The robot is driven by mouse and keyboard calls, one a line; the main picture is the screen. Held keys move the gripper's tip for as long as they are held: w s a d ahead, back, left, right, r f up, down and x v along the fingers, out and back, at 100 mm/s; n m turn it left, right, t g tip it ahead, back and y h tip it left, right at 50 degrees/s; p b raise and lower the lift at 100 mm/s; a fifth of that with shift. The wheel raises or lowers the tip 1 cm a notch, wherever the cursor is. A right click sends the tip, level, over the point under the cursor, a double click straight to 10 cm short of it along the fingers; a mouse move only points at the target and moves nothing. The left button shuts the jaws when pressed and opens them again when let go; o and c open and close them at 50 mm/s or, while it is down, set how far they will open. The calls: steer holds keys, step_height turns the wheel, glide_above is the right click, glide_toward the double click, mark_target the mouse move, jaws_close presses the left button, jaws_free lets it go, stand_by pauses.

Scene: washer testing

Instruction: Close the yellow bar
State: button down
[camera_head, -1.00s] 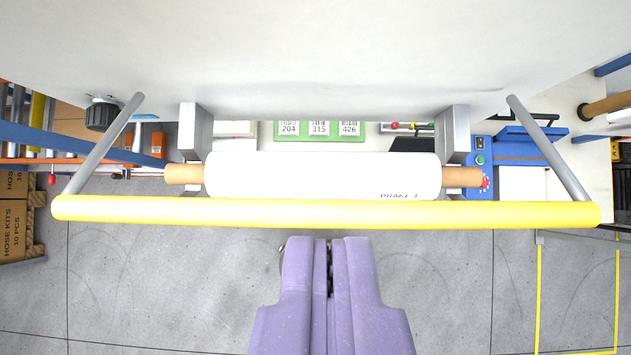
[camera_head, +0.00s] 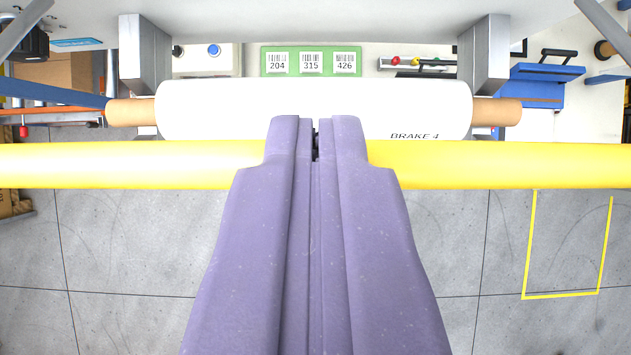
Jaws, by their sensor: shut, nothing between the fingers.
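The yellow bar (camera_head: 130,165) runs across the whole width of the view, past both side edges. Grey rods at the upper left (camera_head: 22,25) and upper right (camera_head: 606,22) belong to its frame. My purple gripper (camera_head: 316,128) is shut and empty. Its fingers cross in front of the middle of the bar and hide that part. The fingertips overlap the lower edge of the white roll (camera_head: 310,105) behind the bar. I cannot tell whether the fingers touch the bar.
The roll, marked BRAKE 4, sits on a brown core between two grey brackets (camera_head: 145,55) (camera_head: 484,55). Behind are a green panel numbered 204, 315, 426 (camera_head: 311,61) and a blue box (camera_head: 535,88). Grey floor (camera_head: 120,250) with a yellow outline is clear below.

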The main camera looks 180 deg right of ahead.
steer(key=s+f+t+b, duration=0.2)
steer(key=f+t+b, duration=0.2)
steer(key=b, duration=1.2)
steer(key=s+f+t+b, duration=0.3)
steer(key=f+t+b, duration=0.2)
steer(key=f+b, duration=0.5)
steer(key=shift+s+f+b, duration=0.25)
steer(key=shift+b, duration=3.1)
steer(key=shift+r, duration=0.1)
